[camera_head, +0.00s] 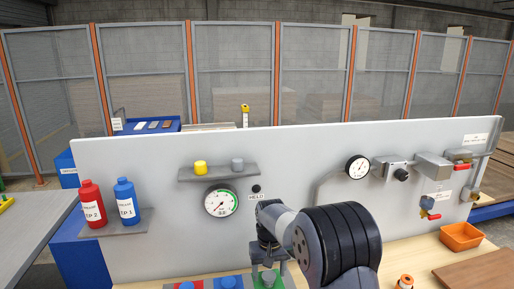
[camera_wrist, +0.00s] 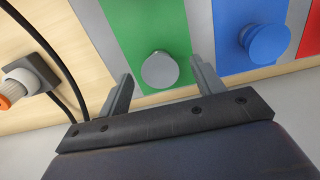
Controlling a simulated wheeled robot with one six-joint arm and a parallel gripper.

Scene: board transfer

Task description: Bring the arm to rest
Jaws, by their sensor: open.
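My arm (camera_head: 338,245) reaches in from the lower right of the head view, in front of the grey panel. My gripper (camera_head: 268,265) points down over a green pad (camera_head: 262,283) at the panel's foot. In the wrist view my gripper (camera_wrist: 161,70) is open, with its two fingers apart. A round grey knob (camera_wrist: 160,70) on the green pad shows between the fingers. I cannot tell how far the fingers are above the pad. Nothing is held.
A blue knob (camera_wrist: 265,42) on a blue pad is close by on the right. The upright panel (camera_head: 130,255) carries a gauge (camera_head: 221,202), valves and shelves with a red bottle (camera_head: 91,204) and a blue bottle (camera_head: 125,202). An orange bin (camera_head: 461,237) is at right.

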